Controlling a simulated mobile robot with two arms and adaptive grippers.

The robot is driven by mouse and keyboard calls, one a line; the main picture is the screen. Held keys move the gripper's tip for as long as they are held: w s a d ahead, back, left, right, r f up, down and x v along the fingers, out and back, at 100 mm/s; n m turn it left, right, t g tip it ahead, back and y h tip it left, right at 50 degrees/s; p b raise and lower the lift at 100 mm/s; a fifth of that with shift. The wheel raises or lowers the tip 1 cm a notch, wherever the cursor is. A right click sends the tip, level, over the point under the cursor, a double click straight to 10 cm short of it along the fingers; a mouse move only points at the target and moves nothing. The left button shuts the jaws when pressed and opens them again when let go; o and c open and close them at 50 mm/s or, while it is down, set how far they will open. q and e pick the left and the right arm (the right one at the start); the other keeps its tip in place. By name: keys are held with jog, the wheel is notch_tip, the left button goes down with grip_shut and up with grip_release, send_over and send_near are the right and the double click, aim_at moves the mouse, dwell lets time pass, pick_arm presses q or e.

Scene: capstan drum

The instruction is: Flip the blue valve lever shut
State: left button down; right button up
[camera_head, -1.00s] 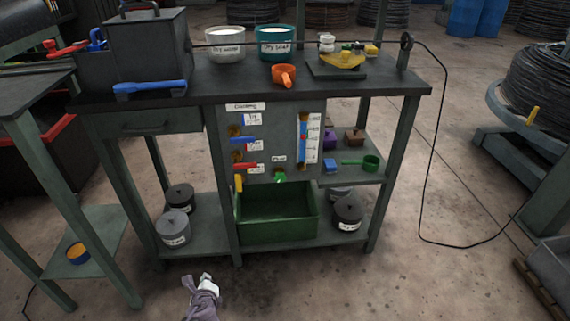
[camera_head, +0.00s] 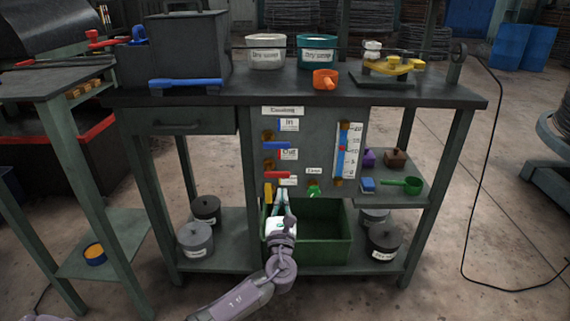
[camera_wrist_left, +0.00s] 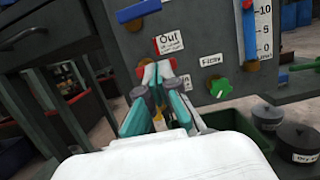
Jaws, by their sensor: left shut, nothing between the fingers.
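The blue valve lever (camera_head: 276,146) sticks out sideways to the right from its brass fitting on the bench's front panel, beside the "In" label. It also shows at the top of the left wrist view (camera_wrist_left: 138,10). A red lever (camera_head: 277,175) sits below it and a yellow lever (camera_head: 268,193) hangs lower. My left gripper (camera_head: 280,194) is shut and empty, fingers up, just below the red lever in the head view. In the left wrist view its fingertips (camera_wrist_left: 157,72) overlap the red lever; contact cannot be told. My right gripper is not in view.
A green bin (camera_head: 322,232) stands on the lower shelf behind my left gripper. A green knob (camera_head: 314,190) and a level gauge (camera_head: 347,150) are on the panel to the right. Lidded pots (camera_head: 383,241) stand beside the bin.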

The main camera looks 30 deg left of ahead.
aim_at(277, 143)
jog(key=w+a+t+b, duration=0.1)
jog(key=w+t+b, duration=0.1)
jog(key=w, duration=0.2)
pick_arm(q)
jog(key=w+a+r+p, duration=0.1)
jog(key=w+a+r, duration=0.4)
jog(key=w, duration=0.3)
jog(key=shift+w+r, duration=0.15)
jog(key=shift+r, duration=0.55)
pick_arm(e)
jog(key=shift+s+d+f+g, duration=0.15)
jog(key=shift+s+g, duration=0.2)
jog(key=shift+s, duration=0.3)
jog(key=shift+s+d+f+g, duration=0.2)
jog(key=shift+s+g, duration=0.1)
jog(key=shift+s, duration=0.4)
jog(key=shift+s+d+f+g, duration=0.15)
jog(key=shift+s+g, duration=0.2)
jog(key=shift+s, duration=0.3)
